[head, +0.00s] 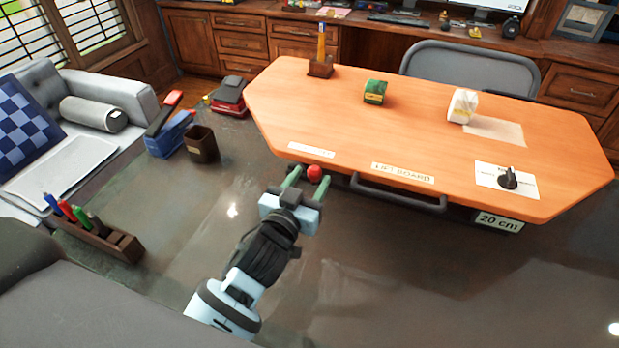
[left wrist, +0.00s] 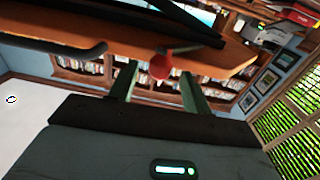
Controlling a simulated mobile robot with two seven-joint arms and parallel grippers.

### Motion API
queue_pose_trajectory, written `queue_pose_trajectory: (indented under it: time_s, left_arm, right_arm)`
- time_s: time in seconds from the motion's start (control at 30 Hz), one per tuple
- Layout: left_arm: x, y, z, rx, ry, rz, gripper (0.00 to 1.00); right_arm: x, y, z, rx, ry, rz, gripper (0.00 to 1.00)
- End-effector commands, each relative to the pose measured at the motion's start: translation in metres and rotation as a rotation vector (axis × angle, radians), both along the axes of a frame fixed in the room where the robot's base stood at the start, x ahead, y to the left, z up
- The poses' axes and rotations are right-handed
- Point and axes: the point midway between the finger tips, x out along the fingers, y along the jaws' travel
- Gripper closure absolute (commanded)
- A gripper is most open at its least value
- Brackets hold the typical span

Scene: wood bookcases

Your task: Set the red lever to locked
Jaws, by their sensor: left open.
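The red lever's round knob (head: 315,173) shows at the front left edge of the orange board (head: 400,120), under a small white label (head: 311,150) too small to read. My left gripper (head: 307,178) is open, with its two green fingertips on either side of the knob. In the left wrist view the red knob (left wrist: 161,66) sits between the open fingers (left wrist: 157,76), apart from both. The lever's shaft is mostly hidden under the board. My right gripper is not in view.
A grey bar handle (head: 398,196) runs along the board's front edge, right of the knob, below the "LIFT BOARD" label. A black dial (head: 508,179) and a "20 cm" sign (head: 499,221) are further right. A brown cup (head: 202,144) and a blue stapler-like item (head: 170,134) stand left.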

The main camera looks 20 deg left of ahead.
Motion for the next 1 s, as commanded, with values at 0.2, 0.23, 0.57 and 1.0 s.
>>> queue_pose_trajectory:
  time_s: [0.2,0.23,0.57,1.0]
  left_arm:
    - [0.0088,-0.0010,-0.0001,-0.001,0.000,0.000,0.51]
    - [0.0089,-0.0010,-0.0002,-0.001,0.000,0.000,0.51]
    - [0.0086,-0.0009,-0.0003,-0.001,0.000,0.000,0.72]
    - [0.0089,-0.0005,-0.0002,0.000,0.000,-0.001,1.00]
  right_arm:
    - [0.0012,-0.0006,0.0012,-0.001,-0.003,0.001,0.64]
    - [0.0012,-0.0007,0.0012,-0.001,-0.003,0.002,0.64]
    - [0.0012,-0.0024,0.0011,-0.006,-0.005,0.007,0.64]
    - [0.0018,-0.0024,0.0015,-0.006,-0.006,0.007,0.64]
